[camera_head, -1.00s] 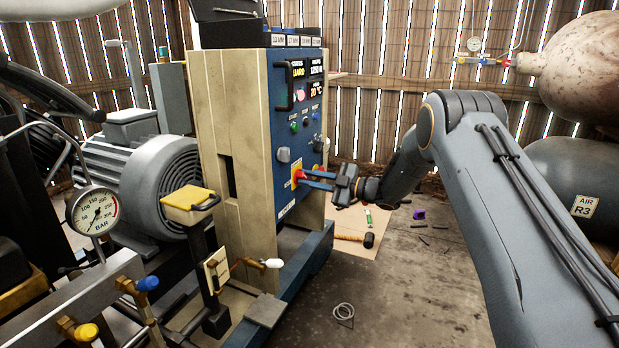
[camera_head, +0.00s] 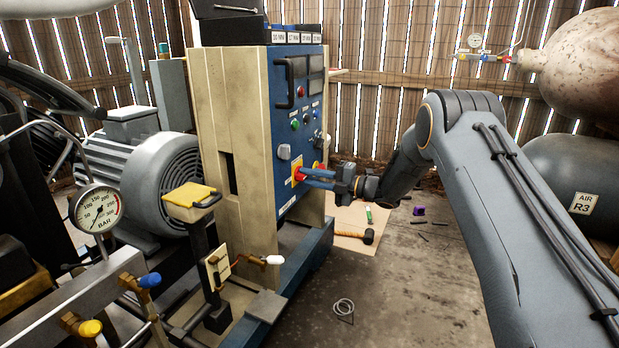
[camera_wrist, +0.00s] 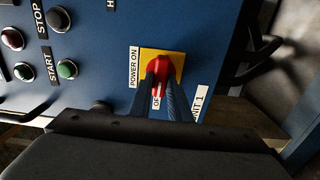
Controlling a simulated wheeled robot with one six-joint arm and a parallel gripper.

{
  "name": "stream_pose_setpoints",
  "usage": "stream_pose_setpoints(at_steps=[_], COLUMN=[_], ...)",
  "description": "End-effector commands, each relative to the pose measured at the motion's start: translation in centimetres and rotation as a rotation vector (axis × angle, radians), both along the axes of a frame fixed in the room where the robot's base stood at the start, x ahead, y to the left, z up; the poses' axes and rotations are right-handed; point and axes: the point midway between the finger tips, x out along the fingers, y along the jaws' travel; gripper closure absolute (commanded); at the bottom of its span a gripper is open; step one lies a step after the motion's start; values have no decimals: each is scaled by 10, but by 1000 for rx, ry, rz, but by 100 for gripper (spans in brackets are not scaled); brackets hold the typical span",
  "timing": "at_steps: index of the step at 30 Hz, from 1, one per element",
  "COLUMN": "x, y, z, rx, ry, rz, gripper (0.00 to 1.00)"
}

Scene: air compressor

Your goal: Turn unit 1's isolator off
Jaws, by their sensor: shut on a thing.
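The isolator (camera_head: 297,174) is a red handle on a yellow plate, low on the blue front panel. In the wrist view the red handle (camera_wrist: 159,66) lies between my gripper's fingertips, and its end points toward the partly hidden OFF label (camera_wrist: 157,101). A POWER ON label (camera_wrist: 133,67) stands beside the plate. A UNIT 1 label (camera_wrist: 198,107) is close by. My gripper (camera_head: 306,179) is shut on the handle, as the wrist view also shows (camera_wrist: 162,82). The fingers hide part of the handle and plate. The panel's displays (camera_head: 316,88) are dark.
A grey knob (camera_head: 284,152) and another red and yellow control (camera_head: 319,168) sit near the isolator. A black bar handle (camera_head: 290,83) sticks out above. A hammer (camera_head: 367,237) and a wire coil (camera_head: 343,307) lie on the floor right of the cabinet.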

Motion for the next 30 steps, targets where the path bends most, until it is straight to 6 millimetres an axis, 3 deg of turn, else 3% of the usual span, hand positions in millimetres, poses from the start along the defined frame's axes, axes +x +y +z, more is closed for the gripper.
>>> stream_pose_setpoints(at_steps=[18,19,21,30], x=[0,0,0,0], y=[0,0,0,-1], z=[-1,-1,-1,0], rx=[-14,-14,-14,-13], ry=[-35,-35,-35,-35], rz=[-1,-1,-1,-1], gripper=[100,78,66,64])
